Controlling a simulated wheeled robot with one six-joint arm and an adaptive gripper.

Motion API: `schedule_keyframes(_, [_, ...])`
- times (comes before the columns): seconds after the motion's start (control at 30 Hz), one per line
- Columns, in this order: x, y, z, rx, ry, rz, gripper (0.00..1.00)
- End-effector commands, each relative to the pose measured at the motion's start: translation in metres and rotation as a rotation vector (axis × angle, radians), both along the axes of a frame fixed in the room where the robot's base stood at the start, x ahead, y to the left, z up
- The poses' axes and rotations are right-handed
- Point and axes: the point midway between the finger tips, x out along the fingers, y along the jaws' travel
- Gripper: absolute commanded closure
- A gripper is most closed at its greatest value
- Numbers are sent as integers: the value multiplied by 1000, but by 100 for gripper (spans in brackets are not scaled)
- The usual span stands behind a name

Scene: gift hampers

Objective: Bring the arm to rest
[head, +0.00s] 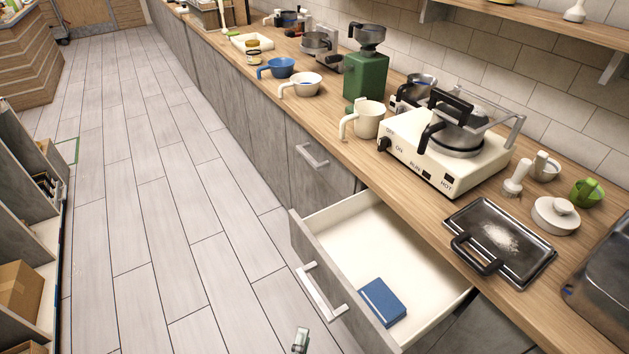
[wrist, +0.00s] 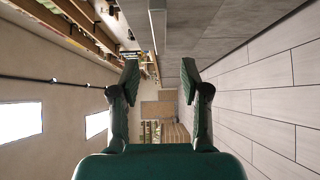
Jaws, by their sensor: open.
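My gripper (wrist: 160,82) shows in the wrist view with its two green fingers wide apart and nothing between them. It points along the room, with the floor on the right of the picture and the windows on the left. In the head view only a small piece at the bottom edge (head: 301,341) shows, in front of the open drawer, and I cannot tell its finger state there.
A drawer (head: 345,215) stands open with a blue book (head: 382,302) inside. The counter (head: 330,131) holds a white stove unit (head: 455,175), a black tray (head: 500,241), a green grinder (head: 365,76) and several cups. A shelf unit (head: 42,235) stands at left. The floor between is clear.

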Motion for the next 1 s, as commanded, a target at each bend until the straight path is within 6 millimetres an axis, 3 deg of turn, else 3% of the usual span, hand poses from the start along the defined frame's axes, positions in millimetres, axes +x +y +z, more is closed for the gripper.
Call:
schedule_keyframes(0.17, [0,-9,-6,5,21,2,54])
schedule_keyframes(0.27, [-2,-33,-24,27,83,12,54])
schedule_keyframes(0.43, [-22,-93,-66,132,251,40,54])
schedule_keyframes(0.6, [-62,-143,-92,303,392,59,54])
schedule_keyframes(0.73, [-99,-169,-97,465,467,64,54])
schedule_keyframes(0.87, [-138,-187,-89,647,505,58,54])
schedule_keyframes(1.0, [-176,-199,-65,860,501,43,54])
